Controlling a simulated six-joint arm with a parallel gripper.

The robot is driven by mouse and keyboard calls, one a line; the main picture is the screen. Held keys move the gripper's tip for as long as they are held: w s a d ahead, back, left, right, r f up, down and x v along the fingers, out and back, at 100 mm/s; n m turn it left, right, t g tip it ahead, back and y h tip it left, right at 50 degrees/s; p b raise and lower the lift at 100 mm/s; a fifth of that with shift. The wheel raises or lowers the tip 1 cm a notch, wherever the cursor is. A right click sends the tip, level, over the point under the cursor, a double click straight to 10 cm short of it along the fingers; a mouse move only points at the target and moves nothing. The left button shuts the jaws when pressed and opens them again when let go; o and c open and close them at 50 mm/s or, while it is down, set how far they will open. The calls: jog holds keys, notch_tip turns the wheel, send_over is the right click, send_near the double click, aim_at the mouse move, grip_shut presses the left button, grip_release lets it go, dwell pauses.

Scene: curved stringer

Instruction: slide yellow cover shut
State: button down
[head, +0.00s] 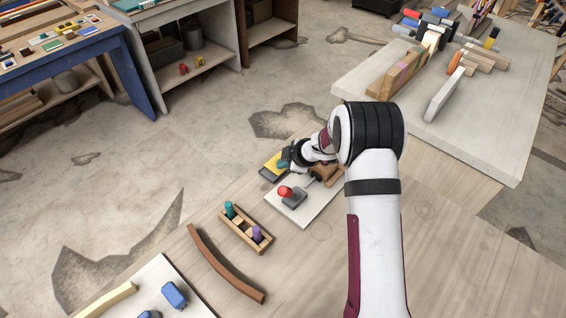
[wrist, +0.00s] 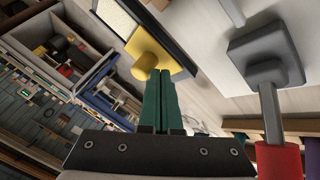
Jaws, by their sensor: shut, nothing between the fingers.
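The yellow cover (wrist: 152,42) has a round knob and sits on a dark-framed box (wrist: 188,48) in the wrist view. A pale speckled area (wrist: 115,14) shows inside the frame beside the cover, uncovered. The yellow cover also shows in the head view (head: 273,165), partly hidden by my gripper. My gripper (wrist: 160,75) has green fingers pressed together with nothing between them. The fingertips appear beside the yellow knob; I cannot tell whether they touch it. In the head view my gripper (head: 284,163) is at the cover's right side.
A white board with a grey block and red-knobbed lever (head: 285,192) is close by on the right. A wooden tray with teal and purple pegs (head: 246,228) and a curved brown strip (head: 224,266) lie nearer. A pale table (head: 480,130) stands at the right.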

jog(key=w+d, duration=0.5)
jog(key=shift+w+d, duration=0.15)
jog(key=shift+d, duration=0.1)
dwell(0.3)
